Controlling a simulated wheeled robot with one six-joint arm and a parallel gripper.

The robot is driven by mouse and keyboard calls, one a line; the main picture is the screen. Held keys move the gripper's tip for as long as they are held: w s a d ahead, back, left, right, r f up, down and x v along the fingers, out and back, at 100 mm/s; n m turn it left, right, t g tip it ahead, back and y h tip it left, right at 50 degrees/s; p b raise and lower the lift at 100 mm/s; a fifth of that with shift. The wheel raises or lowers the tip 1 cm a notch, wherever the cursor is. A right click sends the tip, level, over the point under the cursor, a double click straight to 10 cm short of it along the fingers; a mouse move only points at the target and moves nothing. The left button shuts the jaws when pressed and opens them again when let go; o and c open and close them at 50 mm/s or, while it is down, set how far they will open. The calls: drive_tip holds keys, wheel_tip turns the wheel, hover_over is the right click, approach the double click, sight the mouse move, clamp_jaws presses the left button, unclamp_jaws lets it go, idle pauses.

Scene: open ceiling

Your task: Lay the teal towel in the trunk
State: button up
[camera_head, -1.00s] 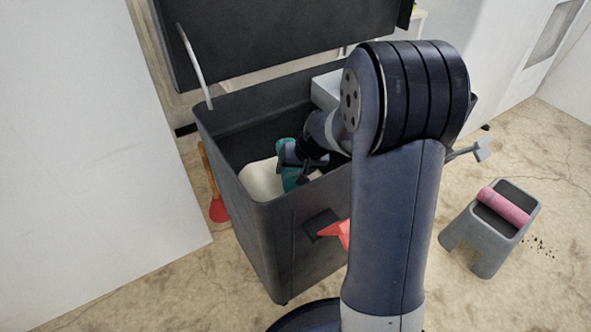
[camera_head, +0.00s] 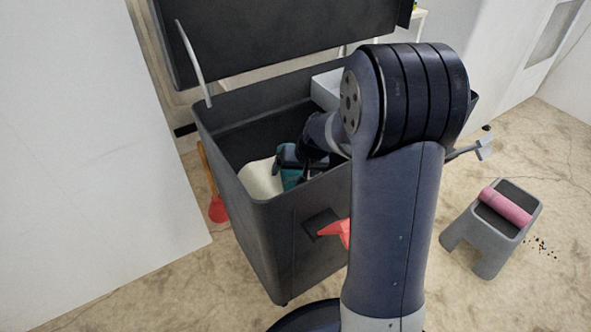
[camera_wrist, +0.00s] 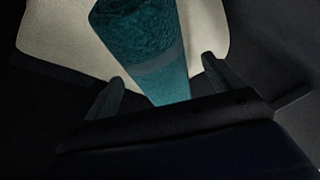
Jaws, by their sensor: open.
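The trunk (camera_head: 283,238) is a dark grey box with its lid (camera_head: 285,35) raised. The teal towel (camera_head: 291,178) is inside it, partly hidden by my gripper. In the wrist view the towel (camera_wrist: 147,45) is a rolled cylinder with a paler band, lying against a cream-coloured thing (camera_wrist: 48,32). My gripper (camera_wrist: 160,88) is open inside the trunk, its two fingers apart on either side of the towel's near end. I cannot tell whether the fingers touch it.
A white box-like thing (camera_head: 326,90) is at the trunk's back right. A plunger (camera_head: 217,208) with a red cup stands left of the trunk. A grey stool (camera_head: 483,241) holding a pink roll (camera_head: 505,207) is at right. A red thing (camera_head: 336,232) is in front of the trunk.

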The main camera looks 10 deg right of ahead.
drive_tip(key=shift+r+p, duration=0.45)
drive_tip(key=shift+r, duration=0.05)
drive_tip(key=p+v, duration=0.4)
drive_tip(key=v, duration=0.8)
drive_tip(key=shift+w, duration=0.1)
drive_tip(key=b+x, duration=0.4)
drive_tip(key=x, duration=0.8)
drive_tip(key=shift+f+b, duration=0.35)
drive_tip(key=shift+f, duration=0.25)
drive_tip(key=shift+r, duration=0.45)
drive_tip(key=shift+f, duration=0.1)
